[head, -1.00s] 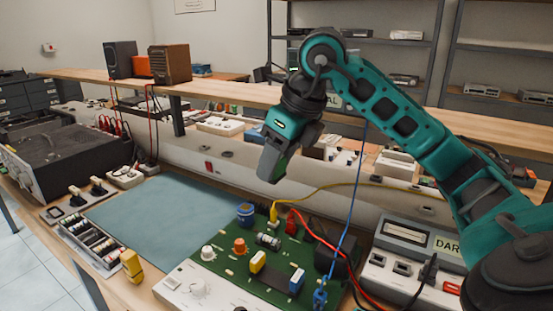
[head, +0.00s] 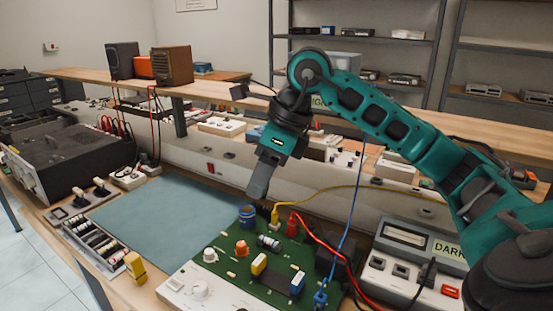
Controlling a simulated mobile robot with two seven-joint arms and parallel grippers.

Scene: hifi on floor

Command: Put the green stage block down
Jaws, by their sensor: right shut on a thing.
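My right gripper (head: 258,192) comes in from the right on the teal arm and points down. Its grey fingers are shut on the green stage block, which they hide from this side. The fingertips appear just above the blue round part (head: 246,214) at the back left corner of the green circuit board (head: 225,262). How high they are above it I cannot tell. The blue-grey mat (head: 150,230) lies left of the gripper on the bench. My left gripper is not in view.
The mat is bare. A yellow block (head: 135,267) and a rack of small parts (head: 93,246) stand at its left. Yellow, red and blue cables rise from the board. A meter box (head: 415,250) stands right. A raised shelf (head: 230,95) runs behind.

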